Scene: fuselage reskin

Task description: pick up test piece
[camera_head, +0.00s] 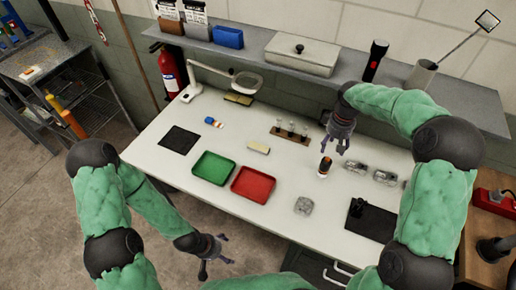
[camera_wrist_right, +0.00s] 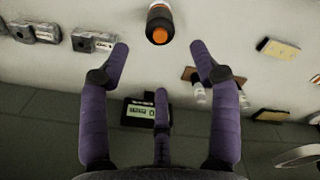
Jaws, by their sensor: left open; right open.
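I cannot tell for sure which object is the test piece. Small grey metal-looking pieces lie on the white table: one (camera_head: 356,167) and another (camera_head: 385,178) at the right, and one (camera_head: 303,206) nearer the front. Two grey pieces also show at the upper left of the right wrist view, one (camera_wrist_right: 36,32) and one (camera_wrist_right: 94,41). My right gripper (camera_head: 341,146) is open and empty above the table, near a dark cylinder with an orange end (camera_head: 325,167). In the right wrist view that cylinder (camera_wrist_right: 159,24) lies beyond the open fingertips. My left gripper (camera_head: 216,254) is open and empty, off the table's front edge.
A green tray (camera_head: 213,168) and a red tray (camera_head: 253,184) sit mid-table. Black mats (camera_head: 179,140) and (camera_head: 371,222) lie left and right. A vial rack (camera_head: 290,133) stands behind, and a shelf (camera_head: 260,52) with boxes and a flashlight (camera_head: 376,60) overhangs the back.

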